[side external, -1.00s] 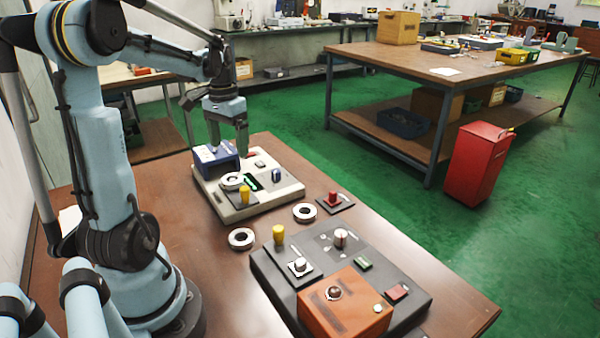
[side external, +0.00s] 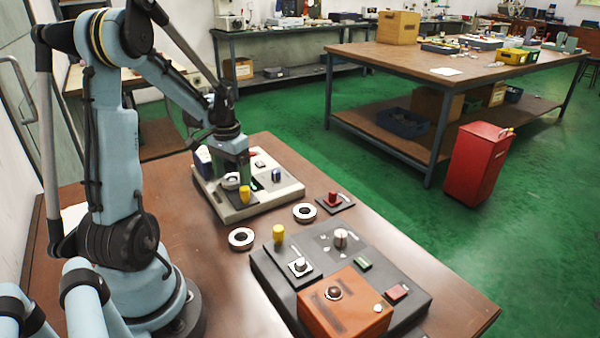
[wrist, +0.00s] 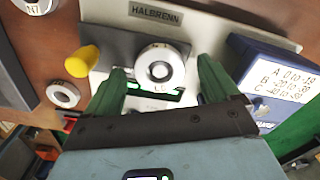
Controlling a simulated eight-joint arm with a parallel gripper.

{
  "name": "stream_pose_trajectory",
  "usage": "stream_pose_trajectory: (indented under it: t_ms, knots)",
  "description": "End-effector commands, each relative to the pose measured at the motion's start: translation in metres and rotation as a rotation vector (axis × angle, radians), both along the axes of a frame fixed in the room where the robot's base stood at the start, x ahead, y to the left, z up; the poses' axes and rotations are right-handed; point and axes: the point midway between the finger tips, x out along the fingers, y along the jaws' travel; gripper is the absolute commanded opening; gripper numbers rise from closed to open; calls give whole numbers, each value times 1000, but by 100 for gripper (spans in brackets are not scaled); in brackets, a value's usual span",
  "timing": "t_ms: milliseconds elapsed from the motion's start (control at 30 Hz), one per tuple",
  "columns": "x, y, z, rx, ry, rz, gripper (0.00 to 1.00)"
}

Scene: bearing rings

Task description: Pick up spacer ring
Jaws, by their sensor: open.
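Three similar pale metal rings are in view, and I cannot tell for sure which is the spacer ring. One ring (side external: 231,183) lies on the pale fixture board (side external: 262,204). It also shows in the wrist view (wrist: 159,66), with markings on its face. Two other rings lie on the brown table, one nearer the front (side external: 241,239) and one to the right (side external: 304,213). My gripper (side external: 236,172) is low over the pale board. In the wrist view my gripper (wrist: 163,68) is open, its green fingers on either side of the board's ring, with nothing held.
A yellow knob (wrist: 84,61) stands close to the ring on one side. A blue box (wrist: 270,80) with a printed label stands on the other. A dark panel (side external: 275,262) with knobs and an orange box (side external: 345,308) occupies the table's front right.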

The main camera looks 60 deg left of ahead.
Motion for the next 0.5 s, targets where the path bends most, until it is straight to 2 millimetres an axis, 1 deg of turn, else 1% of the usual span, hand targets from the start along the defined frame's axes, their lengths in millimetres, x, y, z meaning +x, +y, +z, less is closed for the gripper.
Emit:
stream_pose_trajectory:
  t_ms: [167,200,467,500]
  knots:
    - [0,0,0,0,0,0,89]
    - [0,0,0,0,0,0,86]
    - [0,0,0,0,0,0,46]
    - [0,0,0,0,0,0,40]
